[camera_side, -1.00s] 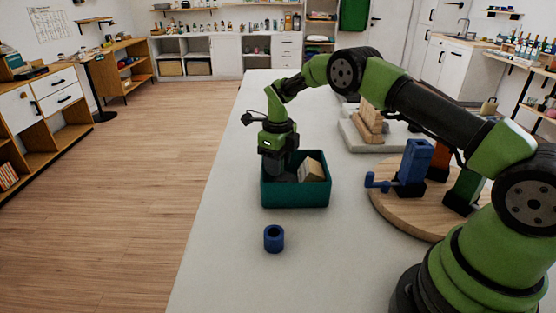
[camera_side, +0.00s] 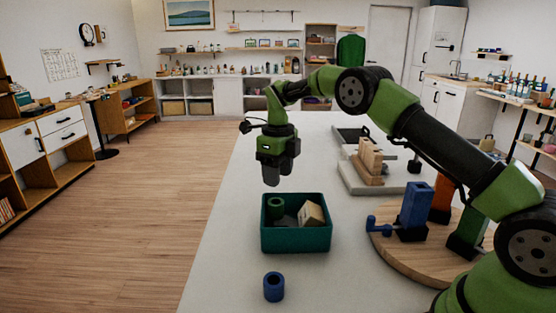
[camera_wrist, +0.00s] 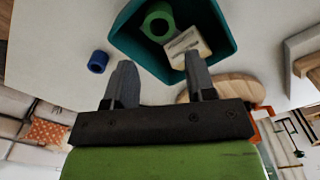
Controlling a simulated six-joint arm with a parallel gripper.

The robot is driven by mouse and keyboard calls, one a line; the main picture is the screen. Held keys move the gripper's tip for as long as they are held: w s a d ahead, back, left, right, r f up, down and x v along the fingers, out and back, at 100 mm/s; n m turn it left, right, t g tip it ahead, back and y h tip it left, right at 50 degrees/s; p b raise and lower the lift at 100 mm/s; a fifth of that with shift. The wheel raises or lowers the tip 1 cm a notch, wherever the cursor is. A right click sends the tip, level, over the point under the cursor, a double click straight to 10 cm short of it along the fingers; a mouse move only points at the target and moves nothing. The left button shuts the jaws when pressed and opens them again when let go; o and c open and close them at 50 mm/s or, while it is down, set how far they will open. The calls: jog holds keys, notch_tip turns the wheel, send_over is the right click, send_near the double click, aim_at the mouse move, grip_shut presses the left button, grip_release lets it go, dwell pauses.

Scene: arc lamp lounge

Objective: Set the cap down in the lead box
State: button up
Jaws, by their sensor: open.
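A teal open box (camera_side: 296,240) stands on the pale table. Inside it, a hollow green cylinder (camera_side: 277,214), which may be the cap, stands upright at the left, beside a wooden block (camera_side: 312,215). In the wrist view the green cylinder (camera_wrist: 146,27) and the block lie within the teal walls (camera_wrist: 213,17). A hollow blue cylinder (camera_side: 273,289) stands on the table in front of the box. My gripper (camera_side: 279,176) is open and empty above the box; its two fingers are apart in the wrist view (camera_wrist: 159,62). No label shows on the box.
A round wooden board (camera_side: 390,249) with a blue upright fixture (camera_side: 416,204) stands right of the box. A pale slab with wooden blocks (camera_side: 370,162) lies behind it. The table left of the box is clear up to its edge.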

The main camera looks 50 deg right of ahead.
jog(key=shift+r, duration=1.8)
jog(key=s+a+r+n+t, duration=0.2)
jog(key=s+a+r+n, duration=0.1)
jog(key=s+r+n, duration=0.4)
jog(key=s+a+r+n+t, duration=0.25)
jog(key=s+r+n, duration=0.25)
jog(key=r+n, duration=0.3)
jog(key=s+a+f+n+t+y, duration=0.1)
jog(key=s+a+n, duration=0.1)
jog(key=s+n, duration=0.5)
jog(key=s+a+f+n+t+y, duration=0.1)
jog(key=s+n, duration=0.6)
jog(key=s, duration=0.3)
jog(key=shift+a+f+t, duration=0.15)
jog(key=shift+a+t, duration=0.2)
